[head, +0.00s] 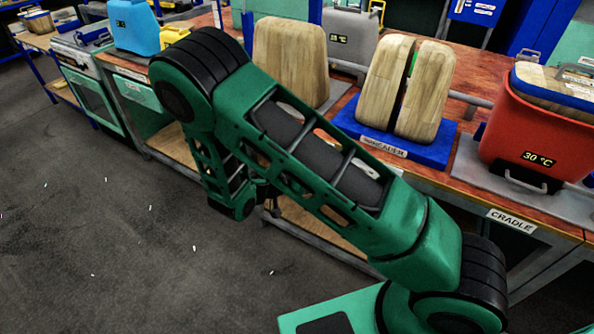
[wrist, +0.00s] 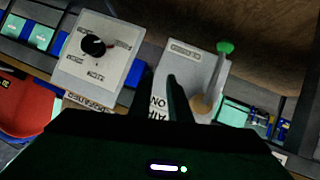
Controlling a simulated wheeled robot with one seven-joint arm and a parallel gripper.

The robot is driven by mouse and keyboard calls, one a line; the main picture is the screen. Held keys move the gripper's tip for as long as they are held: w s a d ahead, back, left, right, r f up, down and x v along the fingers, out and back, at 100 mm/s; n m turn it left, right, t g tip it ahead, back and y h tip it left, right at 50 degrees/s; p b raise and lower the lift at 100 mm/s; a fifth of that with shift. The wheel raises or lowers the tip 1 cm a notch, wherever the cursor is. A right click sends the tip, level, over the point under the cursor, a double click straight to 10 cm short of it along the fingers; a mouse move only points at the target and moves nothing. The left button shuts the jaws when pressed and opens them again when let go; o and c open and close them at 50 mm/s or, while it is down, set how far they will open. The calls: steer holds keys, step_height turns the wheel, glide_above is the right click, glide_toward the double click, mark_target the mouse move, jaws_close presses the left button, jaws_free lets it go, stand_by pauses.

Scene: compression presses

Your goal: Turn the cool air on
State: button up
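In the wrist view, a light grey panel (wrist: 185,62) carries a lever with a green ball (wrist: 225,47) on its end and a tan round base (wrist: 203,104). Its printing is partly hidden; "AIR" and "ON" or "NO" seem readable. My gripper (wrist: 158,88) is in front of this panel's left part, fingers apart and empty, left of the lever. I cannot tell whether a finger touches the panel. To the left is another panel (wrist: 85,72) with a black rotary knob (wrist: 93,46). In the head view my arm's end is low before the bench and the gripper is not clear.
The bench holds a blue stand (head: 440,152) with wooden blocks, a red tub (head: 535,125) reading 30 °C, a grey container (head: 350,38) and a blue container (head: 133,27). The wrist view shows a red container (wrist: 25,105). Open floor (head: 90,230) lies at left.

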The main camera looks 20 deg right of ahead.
steer(key=w+a+f+n+t, duration=0.1)
steer(key=a+f+n+t, duration=0.1)
steer(key=a+f+t, duration=0.55)
steer(key=shift+t, duration=0.45)
steer(key=x, duration=0.3)
steer(key=r+x, duration=0.1)
steer(key=x, duration=0.6)
steer(key=shift+w+a+r, duration=0.2)
steer(key=shift+w+r, duration=0.15)
steer(key=shift+r, duration=0.05)
jaws_close()
